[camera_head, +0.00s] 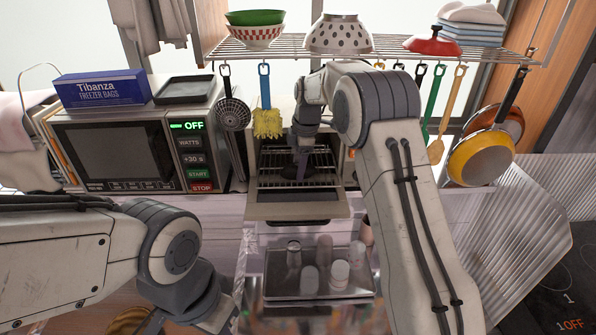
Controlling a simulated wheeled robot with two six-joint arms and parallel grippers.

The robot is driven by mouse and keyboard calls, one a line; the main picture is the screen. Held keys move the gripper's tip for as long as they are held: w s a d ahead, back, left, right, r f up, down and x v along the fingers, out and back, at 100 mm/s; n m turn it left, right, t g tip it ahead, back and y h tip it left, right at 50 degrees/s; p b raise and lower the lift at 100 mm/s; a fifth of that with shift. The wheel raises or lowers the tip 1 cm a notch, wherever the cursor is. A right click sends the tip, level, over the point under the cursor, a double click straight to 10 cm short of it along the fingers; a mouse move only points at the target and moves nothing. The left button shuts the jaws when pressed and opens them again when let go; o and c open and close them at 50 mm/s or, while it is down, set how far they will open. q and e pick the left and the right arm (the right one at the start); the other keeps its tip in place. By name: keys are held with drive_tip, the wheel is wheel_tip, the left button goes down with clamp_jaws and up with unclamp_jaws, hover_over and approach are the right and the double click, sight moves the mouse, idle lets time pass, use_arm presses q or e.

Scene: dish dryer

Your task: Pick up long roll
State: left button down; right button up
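I cannot make out a long roll in the head view. My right arm reaches over to the small open oven (297,208) with wire racks at the back middle. My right gripper (302,165) points down at the oven's mouth, in front of the racks. It is small and dark there, and its fingers cannot be told open or shut. My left arm comes in from the left and bends down at the lower left. Its wrist is near the bottom edge, and its fingertips cannot be made out.
A microwave (105,152) stands left of the oven, with a freezer bags box (103,90) on it. A wire shelf (270,50) with bowls and hanging utensils runs above. A dark tray (318,299) with several containers is below. Pans (481,158) hang at right.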

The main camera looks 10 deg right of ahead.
drive_tip(key=shift+c, duration=1.4)
